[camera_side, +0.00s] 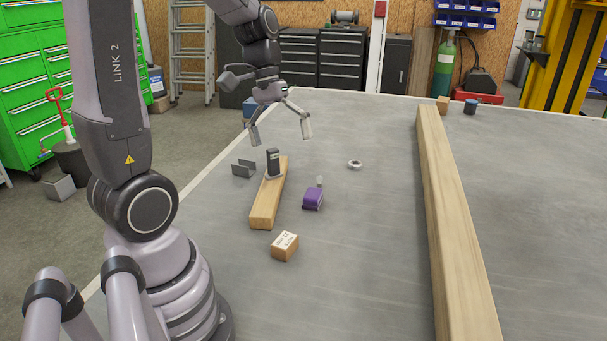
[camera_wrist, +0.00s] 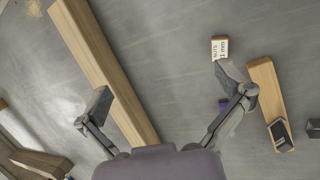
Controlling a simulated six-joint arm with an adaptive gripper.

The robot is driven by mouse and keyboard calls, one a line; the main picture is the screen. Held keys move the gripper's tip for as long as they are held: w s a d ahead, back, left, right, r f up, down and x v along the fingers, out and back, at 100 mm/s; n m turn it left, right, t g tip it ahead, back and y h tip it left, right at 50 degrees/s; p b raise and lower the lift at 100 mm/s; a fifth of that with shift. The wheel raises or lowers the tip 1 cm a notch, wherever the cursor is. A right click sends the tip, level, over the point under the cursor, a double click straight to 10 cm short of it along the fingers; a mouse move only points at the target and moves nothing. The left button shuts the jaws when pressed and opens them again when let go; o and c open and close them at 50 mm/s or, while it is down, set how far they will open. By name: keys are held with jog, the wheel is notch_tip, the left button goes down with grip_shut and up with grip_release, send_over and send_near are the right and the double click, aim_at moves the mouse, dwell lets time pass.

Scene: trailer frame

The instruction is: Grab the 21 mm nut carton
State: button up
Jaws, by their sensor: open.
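The nut carton (camera_side: 285,246) is a small brown cardboard box with a white printed label on top. It sits on the grey table top near the front, beyond the near end of a short wooden block. In the wrist view the carton (camera_wrist: 220,47) is right of centre near the top, its label reading "NUTS" and "mm", with the number only partly legible. My gripper (camera_side: 280,132) is open and empty, high above the table and behind the carton in the side view. In the wrist view its fingers (camera_wrist: 165,92) are spread wide; the right fingertip appears just below the carton.
A short wooden block (camera_side: 265,205) carries an upright dark device (camera_side: 273,163). A purple object (camera_side: 313,198), a grey bracket (camera_side: 243,169) and a white ring (camera_side: 355,164) lie nearby. A long wooden beam (camera_side: 450,210) runs along the right. The table between the carton and beam is clear.

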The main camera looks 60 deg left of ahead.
jog(key=w+a+f+n+h, duration=0.2)
jog(key=a+f+n+h, duration=0.15)
jog(key=f, duration=0.35)
jog(key=w+a+f+n+h, duration=0.2)
jog(key=a+f+n, duration=0.2)
jog(key=f, duration=0.2)
jog(key=n+t+h, duration=0.2)
jog(key=n+t, duration=0.5)
jog(key=n, duration=0.3)
send_near(293, 250)
jog(key=shift+w+d+m, duration=0.25)
jog(key=shift+w+d, duration=0.2)
jog(key=shift+d, duration=0.2)
jog(key=shift+d+f, duration=0.1)
jog(key=shift+f, duration=0.15)
jog(key=shift+w+d+f, duration=0.2)
jog(key=shift+d, duration=0.15)
jog(key=x, duration=0.6)
jog(key=shift+d+f, duration=0.1)
jog(key=shift+d, duration=0.05)
jog(key=shift+c, duration=0.3)
jog(key=c, duration=1.2)
